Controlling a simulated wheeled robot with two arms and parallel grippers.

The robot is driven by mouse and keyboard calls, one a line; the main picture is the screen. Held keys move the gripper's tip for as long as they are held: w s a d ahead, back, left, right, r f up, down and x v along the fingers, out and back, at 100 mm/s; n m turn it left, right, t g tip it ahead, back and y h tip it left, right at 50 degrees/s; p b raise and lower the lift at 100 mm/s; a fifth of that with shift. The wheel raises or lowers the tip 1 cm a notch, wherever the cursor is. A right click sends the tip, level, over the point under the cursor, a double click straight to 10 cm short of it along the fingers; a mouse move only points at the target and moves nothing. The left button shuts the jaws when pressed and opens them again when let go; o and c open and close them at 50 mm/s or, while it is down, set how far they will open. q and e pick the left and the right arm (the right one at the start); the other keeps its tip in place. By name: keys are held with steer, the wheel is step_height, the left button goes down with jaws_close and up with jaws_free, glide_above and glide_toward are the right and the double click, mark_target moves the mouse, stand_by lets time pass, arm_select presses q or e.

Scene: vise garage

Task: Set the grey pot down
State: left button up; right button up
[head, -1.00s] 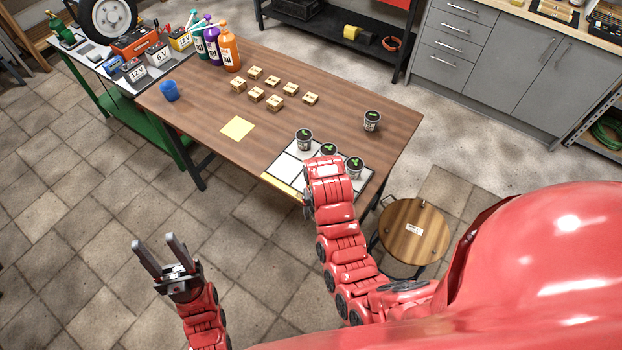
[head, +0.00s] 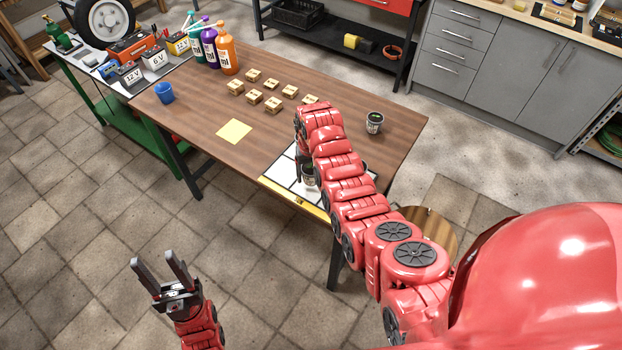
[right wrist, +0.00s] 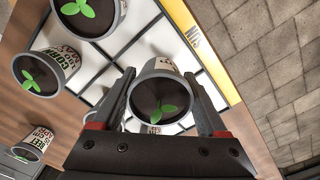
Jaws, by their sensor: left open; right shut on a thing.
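My right gripper (right wrist: 158,108) is shut on the grey pot (right wrist: 157,84), which has dark soil and a green sprout. The pot is over the white gridded mat (right wrist: 138,44); I cannot tell whether it touches it. In the head view my right arm hides much of the mat (head: 282,172) and the gripper. A pot (head: 308,176) shows partly beside the arm there; I cannot tell if it is the held one. My left gripper (head: 160,275) is open and empty over the floor, away from the table.
Two other pots, one (right wrist: 88,14) and another (right wrist: 40,76), are at the mat's far side. A further pot (head: 375,122) stands on bare wood. Wooden blocks (head: 254,97), a yellow sheet (head: 234,131) and a blue cup (head: 164,93) are farther left. A round stool (head: 432,228) stands beside the table.

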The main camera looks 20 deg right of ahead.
mark_target(311, 180)
steer(key=shift+w, duration=0.25)
steer(key=shift+f+p, duration=0.3)
steer(key=shift+p, duration=0.05)
steer(key=shift+f, duration=1.4)
steer(key=shift+f, duration=0.15)
